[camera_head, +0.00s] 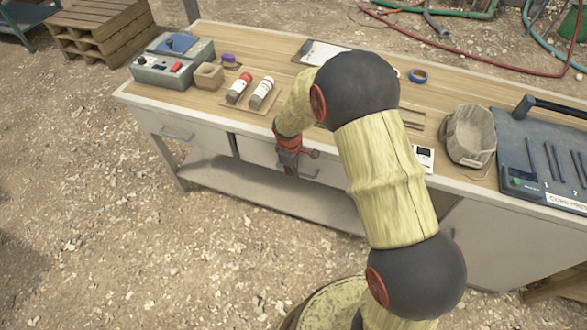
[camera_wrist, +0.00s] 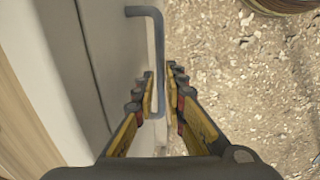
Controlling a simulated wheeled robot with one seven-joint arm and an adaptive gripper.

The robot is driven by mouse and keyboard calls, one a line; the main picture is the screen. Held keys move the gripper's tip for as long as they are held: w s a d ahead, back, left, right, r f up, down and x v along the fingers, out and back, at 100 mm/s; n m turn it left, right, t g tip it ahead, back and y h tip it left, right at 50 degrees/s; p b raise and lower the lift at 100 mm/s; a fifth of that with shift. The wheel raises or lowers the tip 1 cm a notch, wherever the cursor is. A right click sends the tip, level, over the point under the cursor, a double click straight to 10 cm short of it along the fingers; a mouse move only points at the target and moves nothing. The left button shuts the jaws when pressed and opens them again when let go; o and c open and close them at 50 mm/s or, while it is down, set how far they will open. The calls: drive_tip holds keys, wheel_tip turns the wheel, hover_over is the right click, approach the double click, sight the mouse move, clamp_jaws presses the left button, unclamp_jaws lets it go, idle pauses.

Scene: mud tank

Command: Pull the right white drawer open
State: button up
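The right white drawer (camera_head: 253,150) is in the bench front, and its face looks about flush with the bench. Its grey bar handle (camera_head: 311,174) is partly hidden by my gripper (camera_head: 289,161) in the head view. In the wrist view the handle (camera_wrist: 157,50) sticks out from the white drawer front (camera_wrist: 112,45) and runs down between the fingers of my gripper (camera_wrist: 162,85). The fingers are apart, one on each side of the bar. The left finger is close to the bar or touching it; a gap shows at the right finger.
The left white drawer (camera_head: 190,130) with its own handle is beside it. A low shelf (camera_head: 270,190) lies below. Gravel ground in front is open.

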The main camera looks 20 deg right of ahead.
clamp_jaws()
idle(0.4)
